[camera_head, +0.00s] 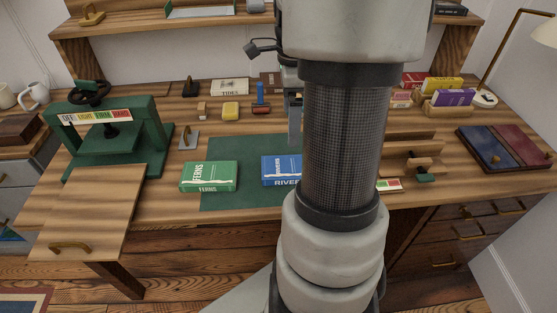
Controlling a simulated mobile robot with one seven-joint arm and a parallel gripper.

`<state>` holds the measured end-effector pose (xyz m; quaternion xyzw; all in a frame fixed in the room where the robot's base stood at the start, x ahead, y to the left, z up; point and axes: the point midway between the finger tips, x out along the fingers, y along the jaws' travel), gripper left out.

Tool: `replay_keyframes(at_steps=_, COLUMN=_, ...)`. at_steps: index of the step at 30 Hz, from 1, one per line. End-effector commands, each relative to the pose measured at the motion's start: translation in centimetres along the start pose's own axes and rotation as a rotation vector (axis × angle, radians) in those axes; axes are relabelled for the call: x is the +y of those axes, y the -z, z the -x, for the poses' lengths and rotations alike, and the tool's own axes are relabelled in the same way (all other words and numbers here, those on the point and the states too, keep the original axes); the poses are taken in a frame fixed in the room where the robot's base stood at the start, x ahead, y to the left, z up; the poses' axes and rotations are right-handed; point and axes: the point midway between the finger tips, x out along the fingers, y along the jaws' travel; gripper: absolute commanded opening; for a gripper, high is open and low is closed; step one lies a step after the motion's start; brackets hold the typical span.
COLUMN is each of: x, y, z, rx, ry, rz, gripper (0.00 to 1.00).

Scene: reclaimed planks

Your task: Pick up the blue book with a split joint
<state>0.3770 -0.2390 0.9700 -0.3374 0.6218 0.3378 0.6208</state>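A blue book (274,172) with a white label reading RIVERS lies flat on the green mat (233,198) in the middle of the desk. My arm hides its right part, and I cannot make out a split joint on it. My gripper (294,128) shows only in part, left of my arm and just behind the blue book in the picture. The rest of it is hidden by my arm, so its opening cannot be judged.
A green FERNS book (209,176) lies left of the blue book. A green press (115,135) stands at the left. A yellow block (230,110) and a blue-handled tool (261,97) stand behind. A wooden rack (412,150) and blue-and-red panels (505,147) are at the right.

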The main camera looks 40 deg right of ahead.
Motion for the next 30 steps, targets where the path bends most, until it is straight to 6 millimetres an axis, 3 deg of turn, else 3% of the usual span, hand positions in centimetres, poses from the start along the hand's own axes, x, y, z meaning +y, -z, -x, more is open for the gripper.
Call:
replay_keyframes(at_steps=15, x=0.0, y=0.1, z=-10.4, rx=0.0, ry=-0.004, rz=-0.001, gripper=0.95)
replay_keyframes(at_steps=26, x=-0.2, y=0.0, z=-12.9, rx=0.0, ry=-0.001, rz=-0.001, gripper=0.95)
replay_keyframes(at_steps=30, x=-0.6, y=-0.1, z=-14.9, rx=-0.001, ry=-0.003, rz=0.0, gripper=0.95)
